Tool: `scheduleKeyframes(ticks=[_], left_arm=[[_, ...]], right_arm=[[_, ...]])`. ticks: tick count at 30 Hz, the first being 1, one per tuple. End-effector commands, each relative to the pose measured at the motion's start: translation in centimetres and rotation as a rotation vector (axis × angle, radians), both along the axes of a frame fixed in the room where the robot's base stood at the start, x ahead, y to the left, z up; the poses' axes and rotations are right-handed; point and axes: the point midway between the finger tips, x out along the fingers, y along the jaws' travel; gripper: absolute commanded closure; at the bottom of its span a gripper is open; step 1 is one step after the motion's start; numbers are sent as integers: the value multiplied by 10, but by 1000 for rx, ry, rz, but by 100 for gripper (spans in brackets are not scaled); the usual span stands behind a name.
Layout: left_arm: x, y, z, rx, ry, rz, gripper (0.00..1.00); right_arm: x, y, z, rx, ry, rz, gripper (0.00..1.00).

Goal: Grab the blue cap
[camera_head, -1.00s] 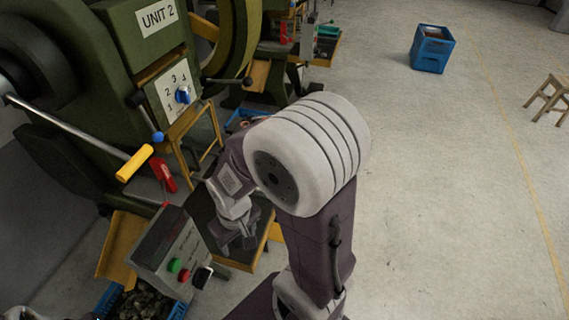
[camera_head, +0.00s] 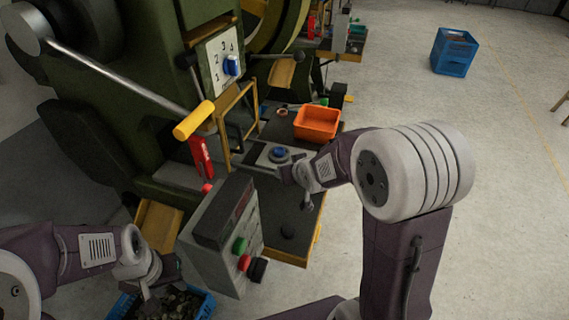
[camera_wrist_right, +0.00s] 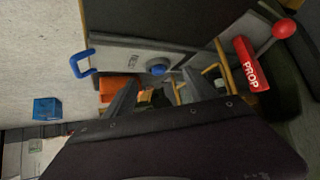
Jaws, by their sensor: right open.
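A round blue cap (camera_head: 279,152) sits on a grey plate on the dark work table beside the green machine. In the right wrist view the blue cap (camera_wrist_right: 158,70) shows just beyond and between the fingertips. My right gripper (camera_wrist_right: 160,92) is open, its two dark fingers spread, with nothing between them. In the head view its arm reaches in from the right and the wrist is close to the cap's right side. My left gripper (camera_head: 150,282) hangs at the lower left, far from the cap; its jaws are too small and dark to read.
An orange bin (camera_head: 317,122) stands behind the cap. A grey control box (camera_head: 222,240) with green and red buttons is in front. A lever with a yellow grip (camera_head: 194,120) and a red prop (camera_head: 201,157) are at left. A blue crate (camera_head: 455,52) stands on open floor.

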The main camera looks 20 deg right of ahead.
Motion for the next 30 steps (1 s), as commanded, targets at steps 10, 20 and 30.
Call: scheduleKeyframes(ticks=[10, 20, 30], left_arm=[[0, 0, -143, 0, 0, 0, 64], [0, 0, -154, 0, -1, 0, 64], [0, 0, -162, 0, 0, 0, 64]], right_arm=[[85, -8, -81, -12, -361, 1, 35], [105, -10, -76, -15, -448, 1, 35], [138, -11, -86, -14, -446, 2, 35]])
